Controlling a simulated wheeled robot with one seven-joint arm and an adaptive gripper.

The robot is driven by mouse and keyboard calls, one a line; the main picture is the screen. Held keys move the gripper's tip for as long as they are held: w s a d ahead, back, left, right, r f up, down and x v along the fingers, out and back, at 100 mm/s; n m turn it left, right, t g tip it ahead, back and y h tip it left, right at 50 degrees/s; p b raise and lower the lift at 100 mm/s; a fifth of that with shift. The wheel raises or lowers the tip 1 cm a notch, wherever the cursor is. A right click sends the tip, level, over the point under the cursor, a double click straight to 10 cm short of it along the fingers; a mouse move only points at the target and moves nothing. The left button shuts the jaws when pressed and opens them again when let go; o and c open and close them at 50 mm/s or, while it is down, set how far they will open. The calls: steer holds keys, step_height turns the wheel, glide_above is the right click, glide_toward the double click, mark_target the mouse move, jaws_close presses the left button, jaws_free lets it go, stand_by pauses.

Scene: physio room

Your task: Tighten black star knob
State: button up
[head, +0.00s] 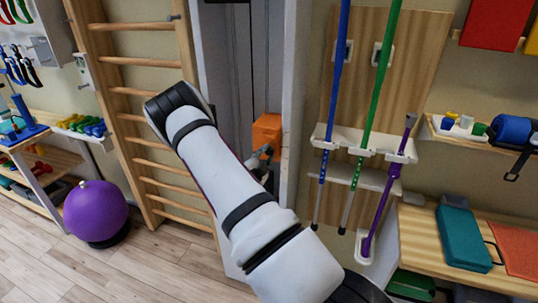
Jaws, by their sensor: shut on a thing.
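My gripper (262,157) shows only in part past the right side of the arm, just below an orange block (267,131) in the tall pale frame. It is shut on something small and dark. The black star knob cannot be made out clearly, as my arm and gripper cover that spot.
Wooden wall bars (150,120) stand at left, with a purple ball (95,210) on the floor. At right, blue (336,80), green (385,75) and purple (388,190) poles stand in a white rack close to my arm.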

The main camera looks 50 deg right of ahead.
steer(key=m+p, duration=0.1)
steer(key=m, duration=0.1)
steer(key=m+p, duration=0.1)
steer(key=m, duration=0.1)
steer(key=m+p, duration=0.1)
steer(key=m, duration=0.1)
steer(key=shift+s+r+m, duration=0.1)
steer(key=shift+r+m, duration=0.2)
steer(key=shift+m+p, duration=1.4)
steer(key=shift+m, duration=0.8)
steer(key=shift+w, duration=0.2)
steer(key=o, duration=1.2)
steer(key=shift+c, duration=0.2)
steer(key=shift+s+a, duration=0.1)
steer(key=v, duration=1.2)
